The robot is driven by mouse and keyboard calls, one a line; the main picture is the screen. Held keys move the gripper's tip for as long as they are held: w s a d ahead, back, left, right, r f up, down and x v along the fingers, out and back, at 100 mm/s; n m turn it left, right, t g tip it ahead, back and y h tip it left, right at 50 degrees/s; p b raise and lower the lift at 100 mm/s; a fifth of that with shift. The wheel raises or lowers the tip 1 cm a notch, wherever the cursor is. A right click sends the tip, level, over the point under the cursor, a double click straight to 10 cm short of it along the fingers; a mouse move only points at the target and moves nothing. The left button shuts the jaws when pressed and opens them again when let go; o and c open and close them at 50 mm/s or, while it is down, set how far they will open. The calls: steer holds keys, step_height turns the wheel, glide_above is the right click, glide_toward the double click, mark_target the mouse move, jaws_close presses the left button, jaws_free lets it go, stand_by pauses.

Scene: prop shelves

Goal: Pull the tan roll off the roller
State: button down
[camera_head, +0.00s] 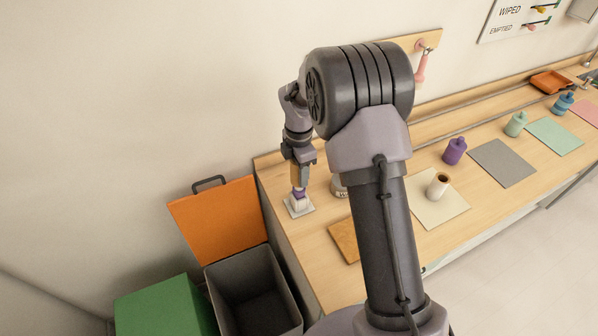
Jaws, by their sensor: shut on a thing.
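My gripper (299,172) points straight down at the left end of the wooden counter, left of my raised arm. It is shut on a small upright thing with a white lower part (300,203), which stands over a pale square plate (301,210). Tan and purple show just above the white part. I cannot tell which of these colours belong to the fingers and which to the thing held. I cannot pick out the tan roll or the roller for certain.
My arm hides part of the counter (292,246). A grey container (339,186) stands close right of my gripper. An open bin with an orange lid (216,218) stands beside the counter.

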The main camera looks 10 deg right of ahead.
steer(key=shift+r+p, duration=2.9)
steer(key=shift+r, duration=0.7)
steer(key=shift+r, duration=0.1)
steer(key=shift+r+p, duration=1.15)
steer(key=shift+r, duration=0.1)
steer(key=shift+r+p, duration=1.8)
steer(key=shift+r, duration=0.2)
